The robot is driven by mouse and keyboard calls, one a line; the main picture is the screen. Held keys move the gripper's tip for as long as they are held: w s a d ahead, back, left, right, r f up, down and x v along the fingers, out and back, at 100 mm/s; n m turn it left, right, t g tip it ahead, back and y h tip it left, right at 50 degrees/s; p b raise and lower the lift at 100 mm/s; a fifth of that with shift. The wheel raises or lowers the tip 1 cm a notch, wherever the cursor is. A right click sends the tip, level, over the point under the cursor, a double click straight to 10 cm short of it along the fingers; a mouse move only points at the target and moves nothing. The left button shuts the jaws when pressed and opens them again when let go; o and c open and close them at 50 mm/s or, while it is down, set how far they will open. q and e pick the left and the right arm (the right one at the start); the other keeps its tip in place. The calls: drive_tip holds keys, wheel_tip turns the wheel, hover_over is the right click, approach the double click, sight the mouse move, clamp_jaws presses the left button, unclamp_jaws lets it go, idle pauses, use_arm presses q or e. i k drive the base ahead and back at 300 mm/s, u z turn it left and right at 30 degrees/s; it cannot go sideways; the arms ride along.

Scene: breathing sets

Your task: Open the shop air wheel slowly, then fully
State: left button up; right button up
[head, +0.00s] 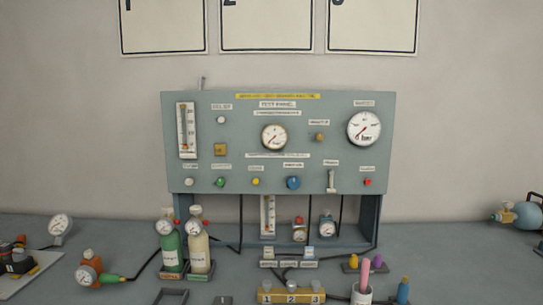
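Neither of my grippers is in view. No label that I can read names the shop air wheel, so I cannot tell which part it is. A round blue knob (293,183) sits on the lower row of the grey-green test panel (228,140). At the left on the bench, an orange-red round fitting (87,273) with a gauge (95,261) joins a green connector (109,278) and a black hose. The panel's large gauge (364,127) and middle gauge (274,137) both have red needles pointing to the lower left.
A green bottle (171,251) and a cream bottle (199,253) with gauges stand before the panel's left side. A blue cylinder (526,215) is at far right. The right bench is mostly clear.

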sight(293, 182)
drive_tip(key=z, duration=0.5)
drive_tip(key=k, duration=1.2)
drive_tip(key=u, duration=0.45)
drive_tip(key=i, duration=1.2)
drive_tip(key=z, duration=0.45)
drive_tip(key=i, duration=0.6)
drive_tip(key=z, duration=0.75)
